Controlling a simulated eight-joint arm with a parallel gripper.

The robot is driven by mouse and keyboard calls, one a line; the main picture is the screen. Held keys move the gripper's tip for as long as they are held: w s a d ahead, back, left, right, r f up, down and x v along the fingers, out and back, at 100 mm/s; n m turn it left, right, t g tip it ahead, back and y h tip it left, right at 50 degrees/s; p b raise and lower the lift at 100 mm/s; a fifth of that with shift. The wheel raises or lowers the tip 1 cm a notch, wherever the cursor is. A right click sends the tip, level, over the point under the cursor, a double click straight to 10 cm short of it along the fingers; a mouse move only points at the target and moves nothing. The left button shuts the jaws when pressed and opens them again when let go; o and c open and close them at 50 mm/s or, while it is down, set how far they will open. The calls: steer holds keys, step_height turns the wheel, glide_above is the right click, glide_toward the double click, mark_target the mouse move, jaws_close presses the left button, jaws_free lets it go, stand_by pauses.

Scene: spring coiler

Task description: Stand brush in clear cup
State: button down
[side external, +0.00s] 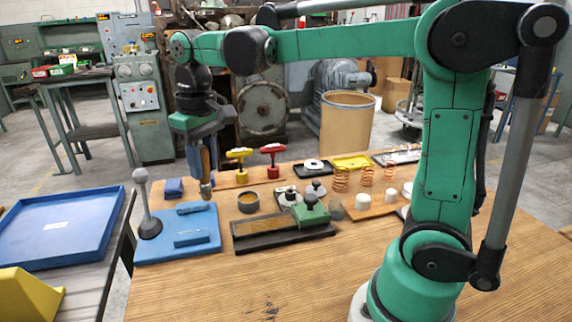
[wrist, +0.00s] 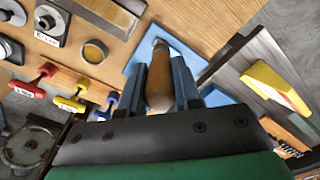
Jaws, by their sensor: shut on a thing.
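My gripper (side external: 203,150) is shut on the brush (side external: 206,172), a brown, wooden-looking piece. It hangs roughly upright, with its lower end over the back right part of the blue plate. I cannot make out bristles. A small, greyish see-through shape that looks like the clear cup (side external: 336,210) stands right of the green block, well right of my gripper. I cannot make out the cup in the wrist view.
A blue plate (side external: 180,245) bears a grey ball-topped lever (side external: 143,200). A round dark cup (side external: 248,202), a green block (side external: 311,216), yellow (side external: 240,156) and red (side external: 273,151) handles, and copper springs (side external: 341,180) stand to the right. The front tabletop is clear.

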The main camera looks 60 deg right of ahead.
steer(key=shift+r, duration=2.35)
steer(key=s+d+f+m, duration=0.2)
steer(key=d, duration=0.5)
steer(key=m, duration=0.4)
glide_above(337, 209)
steer(key=d, duration=0.2)
step_height(337, 209, down, 12)
steer(key=shift+w+a+r+h, duration=0.15)
steer(key=shift+w+a+h, duration=0.05)
steer(key=shift+h, duration=0.2)
steer(key=shift+f, duration=2.15)
stand_by(0.4)
